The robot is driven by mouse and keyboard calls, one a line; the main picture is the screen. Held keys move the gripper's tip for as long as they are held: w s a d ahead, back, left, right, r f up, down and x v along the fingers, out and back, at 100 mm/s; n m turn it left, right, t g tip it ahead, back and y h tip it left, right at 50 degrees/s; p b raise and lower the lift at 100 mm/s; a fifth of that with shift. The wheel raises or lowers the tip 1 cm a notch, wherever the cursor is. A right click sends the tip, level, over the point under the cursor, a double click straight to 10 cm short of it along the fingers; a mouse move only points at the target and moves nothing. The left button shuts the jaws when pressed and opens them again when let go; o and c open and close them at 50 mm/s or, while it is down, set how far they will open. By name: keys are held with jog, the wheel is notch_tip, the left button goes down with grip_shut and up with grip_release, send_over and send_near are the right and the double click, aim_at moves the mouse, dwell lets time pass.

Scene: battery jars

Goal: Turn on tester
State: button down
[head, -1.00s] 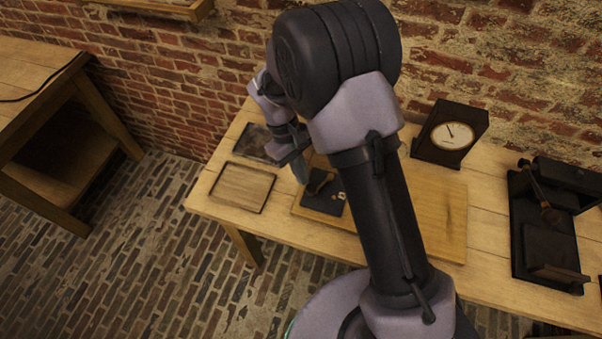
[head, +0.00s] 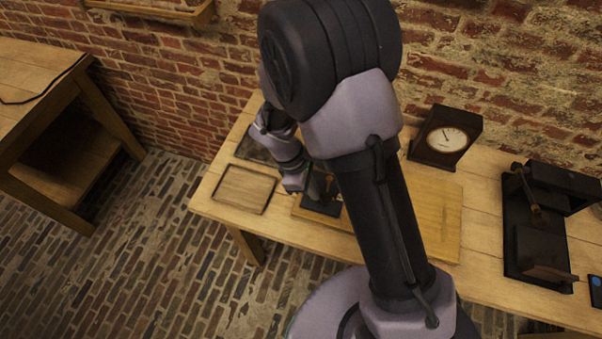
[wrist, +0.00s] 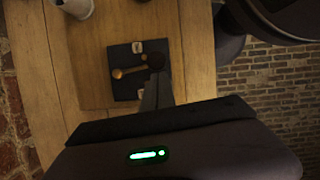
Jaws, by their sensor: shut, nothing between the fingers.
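A small black switch plate (head: 320,207) lies on a wooden board on the bench, partly hidden by my gripper in the head view. The wrist view shows the plate (wrist: 124,88) more fully, with a brass lever (wrist: 131,71) lying across it and a dark round knob at the lever's right end. Two small pale labels sit near the plate's edges. My gripper (wrist: 157,84) is shut and empty, its tips at the plate's right part beside the dark knob. I cannot tell whether they touch. A dial meter (head: 446,138) stands behind.
A shallow wooden tray (head: 243,208) lies left of the board (head: 440,220), with a dark tray (head: 250,150) behind it. A black apparatus with a lever (head: 550,225) stands at the right. A pale jar-like object (wrist: 78,8) shows at the wrist view's top edge.

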aim_at(323, 199)
jog(key=d+n, duration=0.1)
jog(key=s+n, duration=0.1)
jog(key=shift+d+n+t, duration=0.3)
jog(key=shift+d+t, duration=0.05)
jog(key=shift+t, duration=0.05)
jog(key=shift+s+d, duration=0.15)
jog(key=shift+d, duration=0.25)
jog(key=shift+s, duration=0.1)
